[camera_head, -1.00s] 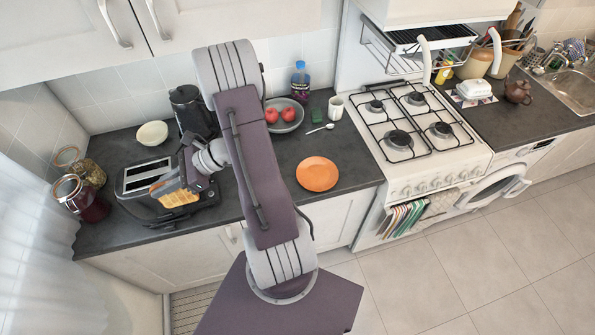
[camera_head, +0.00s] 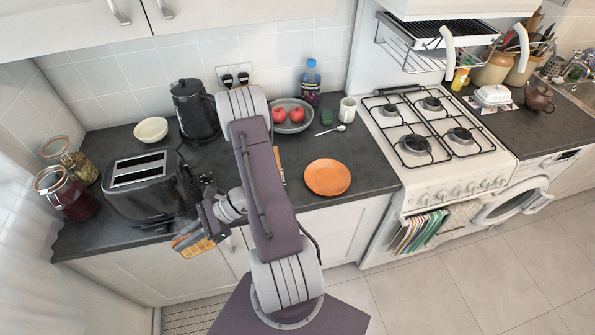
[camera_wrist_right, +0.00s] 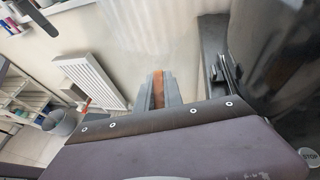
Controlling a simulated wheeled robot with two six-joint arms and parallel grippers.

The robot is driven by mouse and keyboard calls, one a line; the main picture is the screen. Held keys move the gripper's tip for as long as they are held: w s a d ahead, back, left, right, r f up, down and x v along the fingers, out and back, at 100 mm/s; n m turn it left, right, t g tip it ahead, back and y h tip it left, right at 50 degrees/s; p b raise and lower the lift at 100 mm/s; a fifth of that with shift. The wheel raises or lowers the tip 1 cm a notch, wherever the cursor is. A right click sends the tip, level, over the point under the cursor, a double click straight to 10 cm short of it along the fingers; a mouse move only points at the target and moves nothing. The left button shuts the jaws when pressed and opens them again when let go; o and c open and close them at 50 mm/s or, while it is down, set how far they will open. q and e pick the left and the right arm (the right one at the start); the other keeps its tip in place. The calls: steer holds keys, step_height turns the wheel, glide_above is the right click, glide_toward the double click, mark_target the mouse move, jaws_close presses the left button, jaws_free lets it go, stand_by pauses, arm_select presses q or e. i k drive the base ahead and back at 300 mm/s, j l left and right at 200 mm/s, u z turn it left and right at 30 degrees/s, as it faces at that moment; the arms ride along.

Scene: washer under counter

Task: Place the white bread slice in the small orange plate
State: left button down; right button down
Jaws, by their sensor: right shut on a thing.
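The bread slice (camera_head: 199,249) looks golden-yellow in the head view. My right gripper (camera_head: 187,238) is shut on it and holds it at the counter's front edge, in front of the toaster. Only a brownish edge of the slice (camera_wrist_right: 157,90) shows between the fingers (camera_wrist_right: 159,94) in the right wrist view. The small orange plate (camera_head: 327,177) lies flat and empty on the dark counter, right of my arm and well apart from the slice. My left gripper is in neither view.
The black toaster (camera_head: 145,190) stands just behind my right gripper. A kettle (camera_head: 194,110), a grey bowl with red fruit (camera_head: 293,127), a spoon (camera_head: 330,130) and a white mug (camera_head: 347,109) stand farther back. Jars (camera_head: 66,193) are at the left, the stove (camera_head: 430,140) at the right.

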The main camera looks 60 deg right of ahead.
mark_target(326, 165)
steer(key=j+z, duration=0.1)
steer(key=z, duration=0.35)
steer(key=k+j+z, duration=0.1)
steer(key=z, duration=0.35)
steer(key=j+z, duration=0.1)
steer(key=z, duration=0.3)
steer(key=k+z, duration=0.15)
steer(key=z, duration=0.3)
